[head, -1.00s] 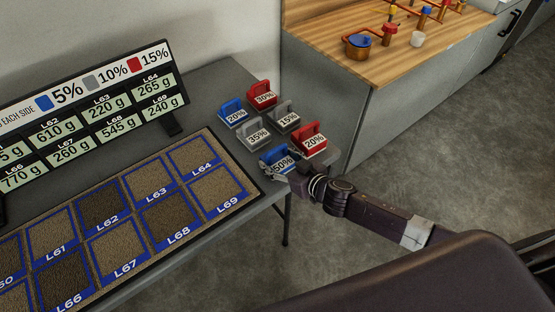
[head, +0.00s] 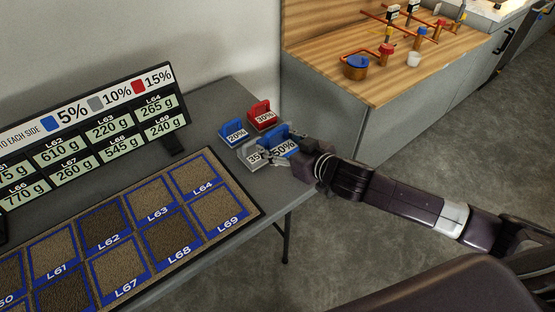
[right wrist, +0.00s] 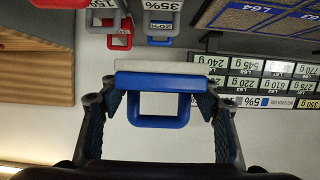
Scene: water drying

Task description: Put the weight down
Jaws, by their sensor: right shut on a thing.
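My right gripper (head: 291,150) is shut on the blue 50% weight (head: 280,146), by the back right corner of the grey table (head: 228,97). In the right wrist view the blue weight (right wrist: 158,82) sits between my two fingers, its loop handle toward the palm. In the head view it overlaps the grey 35% weight (head: 251,155); I cannot tell whether they touch. It looks held above the table, though the gap under it is hidden. My left gripper is out of view.
The blue 20% weight (head: 233,133) and red 30% weight (head: 263,115) stand behind. A grey weight (right wrist: 105,14) and another red one (right wrist: 60,3) show in the right wrist view. The sample mat (head: 237,166) and sign (head: 100,115) lie left. A wooden counter (head: 335,75) stands right.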

